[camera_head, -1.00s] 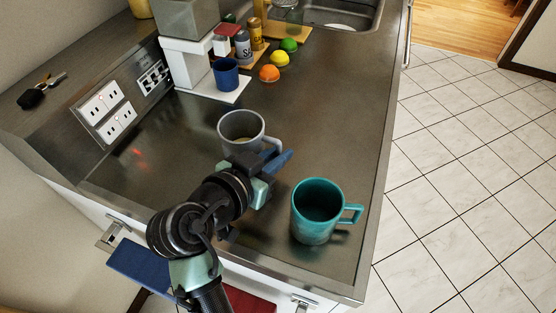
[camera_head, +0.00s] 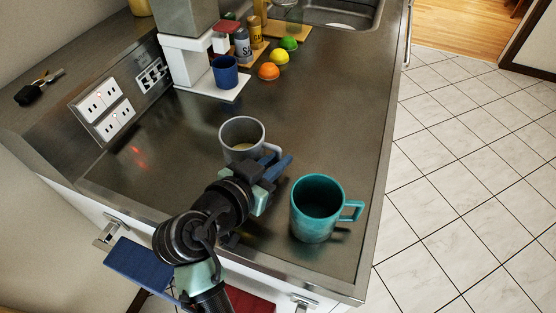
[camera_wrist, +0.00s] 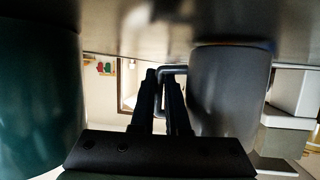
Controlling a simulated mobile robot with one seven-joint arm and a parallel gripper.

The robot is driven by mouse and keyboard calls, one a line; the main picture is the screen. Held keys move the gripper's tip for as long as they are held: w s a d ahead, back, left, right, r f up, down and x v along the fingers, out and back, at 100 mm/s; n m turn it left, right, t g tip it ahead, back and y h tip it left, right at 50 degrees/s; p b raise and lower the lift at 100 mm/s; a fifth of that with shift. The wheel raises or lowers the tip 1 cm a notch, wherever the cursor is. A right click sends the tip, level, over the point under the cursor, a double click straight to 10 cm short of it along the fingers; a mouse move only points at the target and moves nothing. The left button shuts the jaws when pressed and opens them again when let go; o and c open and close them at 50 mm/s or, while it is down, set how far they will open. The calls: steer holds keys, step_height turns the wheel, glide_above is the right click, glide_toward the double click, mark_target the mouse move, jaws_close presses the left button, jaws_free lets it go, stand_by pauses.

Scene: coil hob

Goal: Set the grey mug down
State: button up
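The grey mug (camera_head: 240,148) is upright over the counter, left of and behind the teal mug (camera_head: 316,218), with some pale content inside. My gripper (camera_head: 279,169) is at the right side of the grey mug, its blue fingers around the handle. In the wrist view, which is upside down, the grey mug (camera_wrist: 226,95) is at the right. The fingers (camera_wrist: 161,88) close on either side of its handle. The mug's base is at or very near the counter surface; I cannot tell whether it touches. The teal mug (camera_wrist: 38,100) is at the left in that view.
The counter (camera_head: 310,110) is clear behind the grey mug. A white coffee machine (camera_head: 188,65) with a blue mug (camera_head: 225,74) stands at the back left. An orange (camera_head: 268,71), a lemon (camera_head: 279,57) and a lime (camera_head: 288,44) lie near it. Outlets (camera_head: 103,105) line the left wall.

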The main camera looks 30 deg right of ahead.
steer(key=o, duration=0.4)
steer(key=shift+s+f, duration=0.15)
steer(key=shift+f, duration=0.75)
steer(key=shift+o, duration=0.2)
steer(key=shift+r+p, duration=0.5)
steer(key=shift+r, duration=0.05)
steer(key=shift+a+r, duration=0.2)
steer(key=shift+a, duration=0.05)
steer(key=v, duration=1.1)
steer(key=shift+a+r, duration=0.15)
steer(key=shift+r, duration=0.3)
